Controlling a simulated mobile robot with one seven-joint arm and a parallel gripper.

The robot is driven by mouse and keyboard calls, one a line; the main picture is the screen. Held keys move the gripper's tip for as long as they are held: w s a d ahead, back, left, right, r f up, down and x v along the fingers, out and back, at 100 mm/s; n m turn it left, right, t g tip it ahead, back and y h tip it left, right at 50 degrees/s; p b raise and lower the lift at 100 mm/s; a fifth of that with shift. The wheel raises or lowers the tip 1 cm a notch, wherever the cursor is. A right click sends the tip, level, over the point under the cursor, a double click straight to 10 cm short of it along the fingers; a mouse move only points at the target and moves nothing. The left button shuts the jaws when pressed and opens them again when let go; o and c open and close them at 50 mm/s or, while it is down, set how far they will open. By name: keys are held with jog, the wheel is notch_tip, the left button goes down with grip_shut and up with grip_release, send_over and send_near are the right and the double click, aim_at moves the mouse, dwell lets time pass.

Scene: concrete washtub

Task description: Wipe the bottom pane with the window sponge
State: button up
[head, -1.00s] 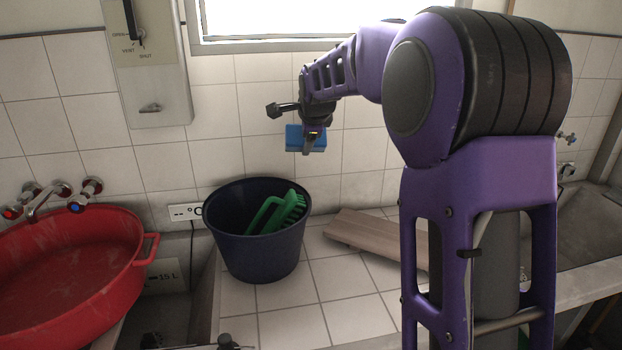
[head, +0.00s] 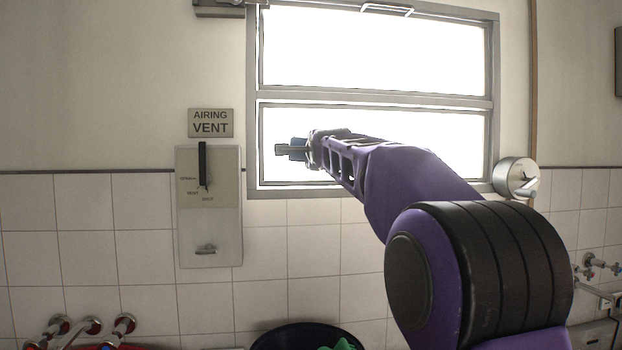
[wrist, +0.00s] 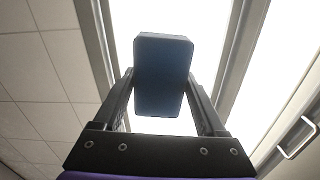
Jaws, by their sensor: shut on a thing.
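The window has two bright panes in a grey frame. The bottom pane (head: 430,140) lies below a horizontal bar, and part of it is hidden behind my arm. My gripper (head: 292,150) is in front of the left part of the bottom pane. It is shut on the blue window sponge (head: 298,149), which is mostly hidden by the gripper in the head view. In the wrist view the sponge (wrist: 163,75) sits between the two fingers against the bright pane. I cannot tell whether the sponge touches the glass.
The top pane (head: 375,50) is above, with a handle (head: 386,9) at its upper edge. Left of the window is an airing vent box (head: 209,210) with a black lever. A round metal fitting (head: 516,177) is at the frame's lower right. A dark bucket (head: 306,337) stands below.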

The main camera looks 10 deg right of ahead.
jog(key=shift+w+r+p, duration=0.25)
jog(key=shift+r+p, duration=0.1)
jog(key=shift+r, duration=0.1)
jog(key=w+p, duration=0.3)
jog(key=shift+w+r, duration=0.1)
jog(key=shift+w, duration=0.1)
jog(key=shift+w+f+p, duration=0.2)
jog(key=shift+w+p, duration=0.7)
jog(key=shift+w, duration=0.1)
jog(key=shift+w+p, duration=0.65)
jog(key=shift+w, duration=0.1)
jog(key=d, duration=1.6)
jog(key=shift+d, duration=0.4)
dwell(0.4)
